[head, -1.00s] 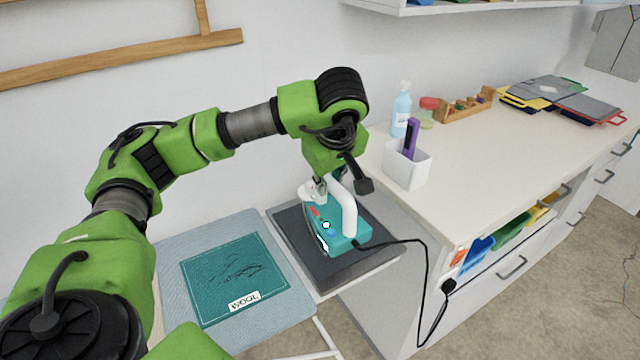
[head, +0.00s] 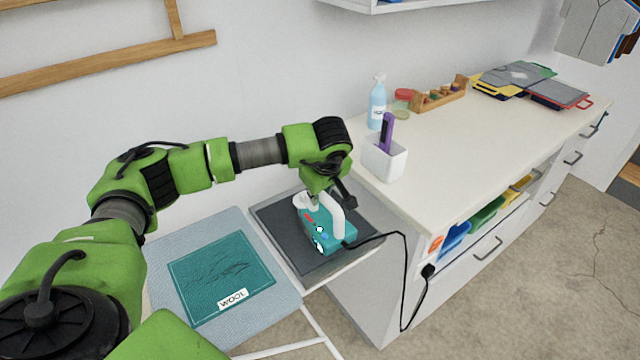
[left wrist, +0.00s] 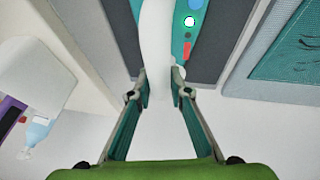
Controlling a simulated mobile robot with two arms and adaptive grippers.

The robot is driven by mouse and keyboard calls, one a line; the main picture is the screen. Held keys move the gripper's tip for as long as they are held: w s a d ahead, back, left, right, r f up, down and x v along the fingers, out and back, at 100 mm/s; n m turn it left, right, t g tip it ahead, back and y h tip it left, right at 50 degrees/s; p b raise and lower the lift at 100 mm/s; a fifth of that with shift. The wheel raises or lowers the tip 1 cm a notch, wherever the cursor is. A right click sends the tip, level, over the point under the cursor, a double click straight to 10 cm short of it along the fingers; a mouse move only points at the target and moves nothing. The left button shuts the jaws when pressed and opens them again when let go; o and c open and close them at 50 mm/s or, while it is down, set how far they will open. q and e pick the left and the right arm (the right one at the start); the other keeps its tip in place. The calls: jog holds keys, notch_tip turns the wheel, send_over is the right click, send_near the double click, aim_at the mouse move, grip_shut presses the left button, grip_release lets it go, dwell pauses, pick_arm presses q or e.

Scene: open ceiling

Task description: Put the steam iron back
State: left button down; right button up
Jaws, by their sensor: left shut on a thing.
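The steam iron (head: 318,237) is teal with a white handle, and it is on or just above the dark rest pad (head: 278,222) beside the ironing board; I cannot tell whether it touches. My left gripper (head: 318,196) is over the iron. In the left wrist view the fingers of my left gripper (left wrist: 159,85) are on both sides of the white handle (left wrist: 156,45), closed on it. The iron's teal body with a white dial (left wrist: 189,21) shows beyond the fingers. My right gripper is out of view.
The ironing board (head: 165,310) carries a teal cloth (head: 222,275) with a WOOL label. A black cord (head: 405,265) runs from the iron to a socket on the cabinet side. The counter (head: 440,140) at right holds a white cup (head: 384,160) and a spray bottle (head: 377,102).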

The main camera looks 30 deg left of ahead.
pick_arm(q)
jog(key=c, duration=1.9)
grip_release()
jog(key=shift+s+d, duration=0.1)
jog(key=b+v, duration=0.2)
jog(key=v, duration=1)
jog(key=shift+r, duration=0.1)
